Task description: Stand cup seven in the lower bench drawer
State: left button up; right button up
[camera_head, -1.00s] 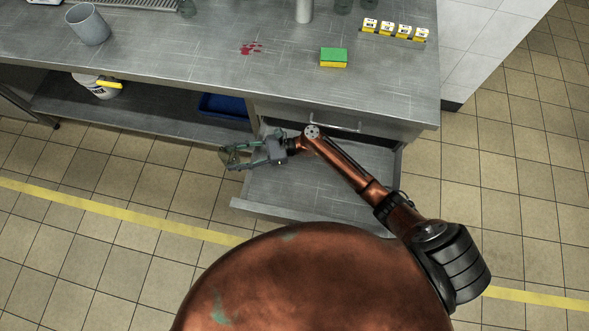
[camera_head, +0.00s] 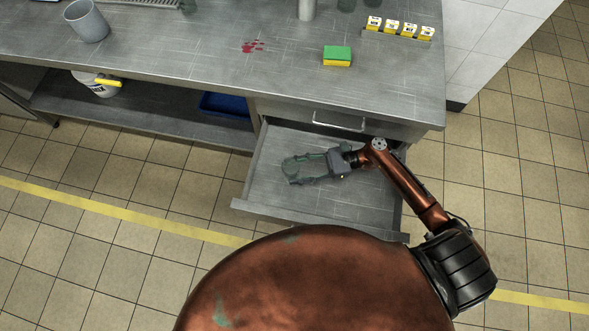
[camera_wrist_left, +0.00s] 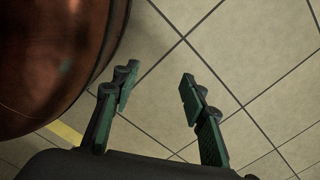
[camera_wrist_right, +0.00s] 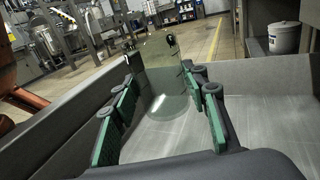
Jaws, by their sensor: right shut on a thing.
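The lower bench drawer (camera_head: 277,209) is pulled out, and its metal floor looks bare around my gripper. My right gripper (camera_head: 288,168) reaches over the drawer, inside its walls. In the right wrist view, the gripper (camera_wrist_right: 157,78) is shut on a clear glass cup (camera_wrist_right: 163,84), presumably cup seven; no number is legible. The cup looks roughly upright. I cannot tell whether its base touches the drawer floor. In the head view the clear cup barely shows. My left gripper (camera_wrist_left: 158,80) is open and empty above floor tiles, and is outside the head view.
The closed upper drawer (camera_head: 340,124) sits above the open one, under the bench top (camera_head: 200,60). On top are a sponge (camera_head: 337,56), a grey beaker (camera_head: 86,21), a red stain and yellow-white blocks (camera_head: 400,28). A blue tray (camera_head: 224,105) and white bucket (camera_head: 97,84) sit below.

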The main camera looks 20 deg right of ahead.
aim_at(296, 177)
notch_tip(296, 177, down, 2)
jog(key=shift+f+b, duration=0.1)
jog(key=shift+b, duration=0.6)
jog(key=shift+f, duration=0.15)
notch_tip(296, 177, down, 3)
jog(key=b, duration=0.3)
jog(key=shift+f+b, duration=0.2)
jog(key=shift+b, duration=0.15)
pick_arm(q)
jog(key=w+d+r, duration=0.3)
jog(key=w+r, duration=0.5)
jog(key=r, duration=0.5)
jog(key=shift+w, duration=0.1)
jog(key=shift+w+r+h, duration=0.15)
jog(key=shift+r+h, duration=0.1)
jog(key=shift+h, duration=0.05)
pick_arm(e)
jog(key=shift+f, duration=0.6)
jog(key=o, duration=1.3)
